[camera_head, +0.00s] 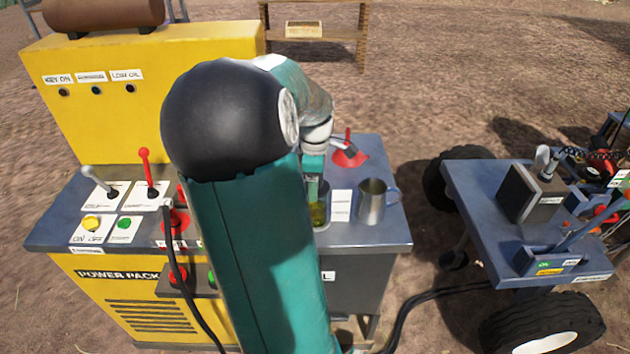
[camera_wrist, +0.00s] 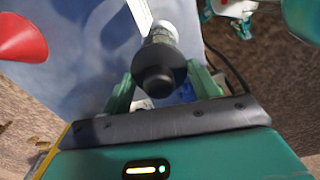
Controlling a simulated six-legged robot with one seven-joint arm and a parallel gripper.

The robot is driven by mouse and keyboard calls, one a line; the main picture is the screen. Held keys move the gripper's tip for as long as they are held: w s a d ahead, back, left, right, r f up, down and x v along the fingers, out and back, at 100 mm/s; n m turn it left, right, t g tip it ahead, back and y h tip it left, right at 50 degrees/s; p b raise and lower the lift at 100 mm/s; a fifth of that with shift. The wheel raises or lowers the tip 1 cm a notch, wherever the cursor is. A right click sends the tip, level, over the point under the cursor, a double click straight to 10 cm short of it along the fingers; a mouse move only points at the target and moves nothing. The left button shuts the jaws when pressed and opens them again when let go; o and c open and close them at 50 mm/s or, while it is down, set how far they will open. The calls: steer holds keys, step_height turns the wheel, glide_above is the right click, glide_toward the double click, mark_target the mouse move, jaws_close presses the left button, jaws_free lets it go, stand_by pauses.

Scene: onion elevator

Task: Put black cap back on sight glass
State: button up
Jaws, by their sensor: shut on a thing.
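The black cap (camera_wrist: 158,82) is between the two green fingers of my gripper (camera_wrist: 162,90) in the wrist view, and they are shut on it. In the head view my gripper (camera_head: 313,186) points down over the bench, just above or at the sight glass (camera_head: 318,213), which shows yellowish liquid. The cap is hidden by my arm and fingers in the head view. I cannot tell whether the cap touches the sight glass.
A metal mug (camera_head: 374,202) stands just right of a white label (camera_head: 341,205). A red funnel (camera_head: 349,154) sits behind, also seen in the wrist view (camera_wrist: 20,38). Levers (camera_head: 148,172) and buttons are at left. A wheeled cart (camera_head: 480,188) stands at right.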

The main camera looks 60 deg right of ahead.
stand_by(0.3)
steer(key=o, duration=1.4)
steer(key=shift+c, duration=0.2)
steer(key=shift+r, duration=3.55)
